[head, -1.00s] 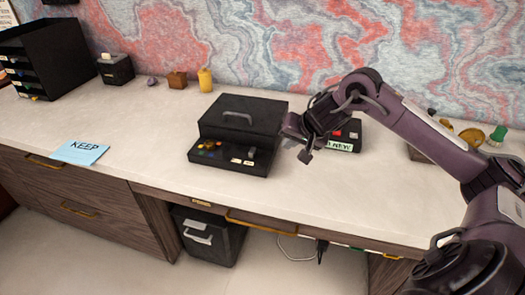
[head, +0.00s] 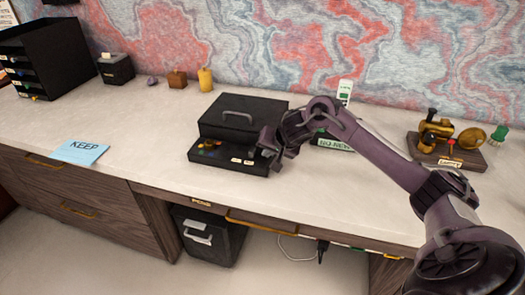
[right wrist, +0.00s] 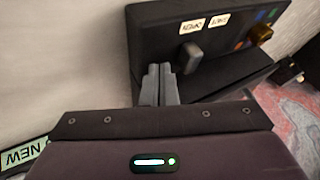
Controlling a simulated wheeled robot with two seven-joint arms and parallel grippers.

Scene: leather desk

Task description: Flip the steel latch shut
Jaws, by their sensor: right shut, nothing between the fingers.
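The black box (head: 225,130) with a grey top handle stands on the desk. Its low front part carries two white labels (head: 242,161) and small coloured parts. In the right wrist view a grey steel latch (right wrist: 190,57) sticks out from the box beside the labels (right wrist: 204,23), nearer the left one; they appear upside down. My right gripper (head: 268,150) is at the box's right front corner. In the right wrist view its fingers (right wrist: 160,72) are together, empty, just left of the latch; contact is unclear. In the head view the latch cannot be made out. My left gripper is out of view.
Right of the box, behind my arm, is a dark item with a green-and-white label (head: 333,142). A brass device on a wooden base (head: 445,155) stands further right. A blue KEEP note (head: 80,152) lies left. The desk between note and box is clear.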

